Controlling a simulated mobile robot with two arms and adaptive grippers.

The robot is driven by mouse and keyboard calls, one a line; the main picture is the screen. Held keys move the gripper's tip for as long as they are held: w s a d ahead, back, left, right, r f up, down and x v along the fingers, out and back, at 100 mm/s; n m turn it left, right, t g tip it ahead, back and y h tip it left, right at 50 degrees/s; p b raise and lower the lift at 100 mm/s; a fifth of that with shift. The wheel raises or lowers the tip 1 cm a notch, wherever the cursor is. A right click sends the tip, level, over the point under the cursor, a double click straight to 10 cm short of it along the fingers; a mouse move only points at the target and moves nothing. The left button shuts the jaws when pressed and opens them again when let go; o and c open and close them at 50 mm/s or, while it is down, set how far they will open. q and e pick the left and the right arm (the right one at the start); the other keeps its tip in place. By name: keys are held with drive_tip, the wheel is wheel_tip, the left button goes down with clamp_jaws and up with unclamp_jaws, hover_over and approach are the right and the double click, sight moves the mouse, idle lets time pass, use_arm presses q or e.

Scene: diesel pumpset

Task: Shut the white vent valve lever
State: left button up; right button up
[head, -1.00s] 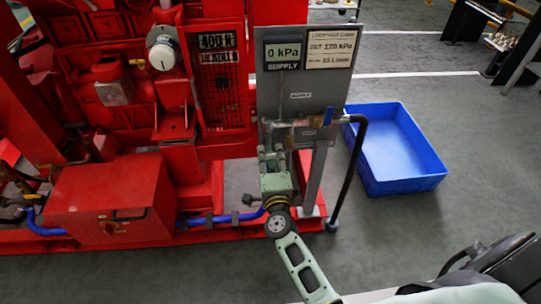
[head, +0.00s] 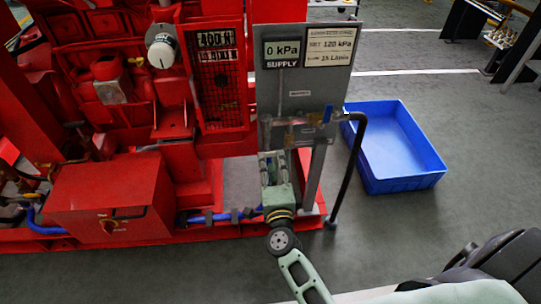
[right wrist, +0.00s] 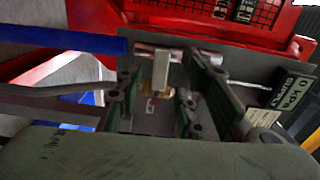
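The white vent valve lever (right wrist: 161,72) is a short pale bar above a brass fitting (right wrist: 155,91) in the right wrist view. In the head view it is a small pale piece (head: 288,139) under the pipework, partly hidden by the gripper. My right gripper (head: 273,156) is in front of the lower panel, fingers pointing up at the pipework. In the right wrist view its green fingers (right wrist: 160,98) are apart, with the lever seen between them. I cannot tell whether a finger touches it. My left gripper is not in view.
A black hose (head: 350,180) hangs beside the grey panel (head: 300,88). A blue tray (head: 408,184) stands on the floor. The red pumpset (head: 115,195) fills the left.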

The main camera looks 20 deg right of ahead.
drive_tip(key=v, duration=0.7)
drive_tip(key=shift+s, duration=0.25)
